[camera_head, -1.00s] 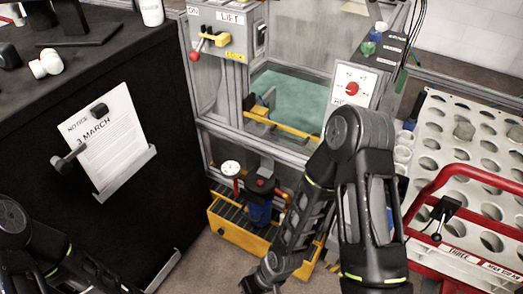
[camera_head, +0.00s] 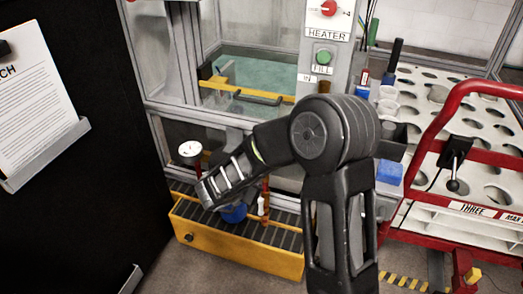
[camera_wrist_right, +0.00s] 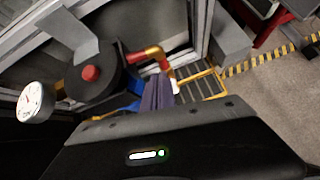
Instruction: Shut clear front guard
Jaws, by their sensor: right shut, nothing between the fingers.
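The clear front guard is hard to make out against the metal-framed tank. A yellow bar (camera_head: 250,91) with a dark handle (camera_head: 257,97) crosses the tank's front opening, with teal liquid (camera_head: 262,72) behind it. I cannot tell whether a clear panel stands above this bar. My right arm bends across the front of the frame, below the bar. In the right wrist view my right gripper (camera_wrist_right: 158,92) is shut and empty, close to a pump with a red knob (camera_wrist_right: 91,73). My left gripper is out of view.
A yellow drip tray (camera_head: 237,242) stands below the tank, with a round gauge (camera_head: 190,149) above it. A black cabinet (camera_head: 95,200) is at left. A red-railed rack (camera_head: 436,120) is at right. A heater panel (camera_head: 328,35) tops the frame's right post.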

